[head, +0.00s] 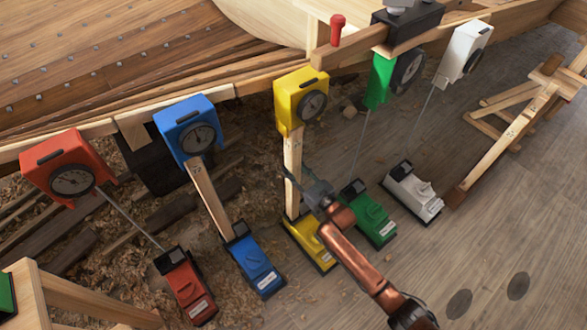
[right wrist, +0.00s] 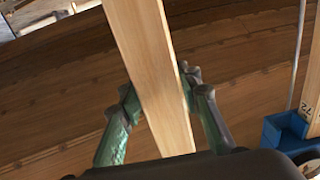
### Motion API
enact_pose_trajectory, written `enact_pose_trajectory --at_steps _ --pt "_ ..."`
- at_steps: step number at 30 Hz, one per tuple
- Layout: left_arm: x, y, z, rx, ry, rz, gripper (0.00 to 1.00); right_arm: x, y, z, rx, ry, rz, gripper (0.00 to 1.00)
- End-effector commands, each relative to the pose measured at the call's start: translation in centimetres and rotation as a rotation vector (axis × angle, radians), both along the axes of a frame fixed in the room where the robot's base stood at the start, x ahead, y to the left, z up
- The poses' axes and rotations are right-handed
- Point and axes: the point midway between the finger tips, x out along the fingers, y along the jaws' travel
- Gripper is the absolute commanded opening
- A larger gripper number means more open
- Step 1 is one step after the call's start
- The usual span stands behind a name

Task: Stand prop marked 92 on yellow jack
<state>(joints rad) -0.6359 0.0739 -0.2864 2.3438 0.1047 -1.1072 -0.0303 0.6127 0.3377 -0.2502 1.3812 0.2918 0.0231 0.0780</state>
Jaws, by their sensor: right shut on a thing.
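My right gripper (head: 304,188) is shut on an upright pale wooden prop (head: 292,165). In the right wrist view its green fingers (right wrist: 160,105) lie on both sides of the prop (right wrist: 150,60). I cannot read a number on this prop. The prop's lower end is at the back of the yellow jack (head: 318,250), partly hidden by my gripper; whether it touches is unclear. Its upper end meets the underside of the yellow gauge box (head: 290,95) or passes close to it. My left gripper is not in view.
A prop (head: 208,197) stands on the blue jack (head: 258,262). The red jack (head: 187,290), green jack (head: 372,218) and white jack (head: 412,192) stand in the row, with thin rods above them. Wooden trestles (head: 510,135) are at right. Shavings cover the floor at left.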

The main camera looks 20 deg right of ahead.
Motion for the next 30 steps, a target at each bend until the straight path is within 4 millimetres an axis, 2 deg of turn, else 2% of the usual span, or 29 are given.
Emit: enact_pose_trajectory --at_steps 11,12,21,26,30 --pt "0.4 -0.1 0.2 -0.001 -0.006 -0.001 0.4 0.1 0.1 0.1 0.001 -0.003 0.001 0.0" --pt "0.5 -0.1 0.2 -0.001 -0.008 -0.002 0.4 0.1 0.1 0.1 0.001 -0.003 0.001 0.33" --pt "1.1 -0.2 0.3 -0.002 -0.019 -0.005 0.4 0.1 0.1 0.0 0.0 -0.001 0.0 0.52" --pt "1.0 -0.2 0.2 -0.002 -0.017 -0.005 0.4 0.1 0.1 0.0 0.0 0.0 0.0 0.52" --pt "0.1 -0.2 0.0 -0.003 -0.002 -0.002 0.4 -0.2 -0.1 -0.3 -0.001 0.005 0.0 0.52"
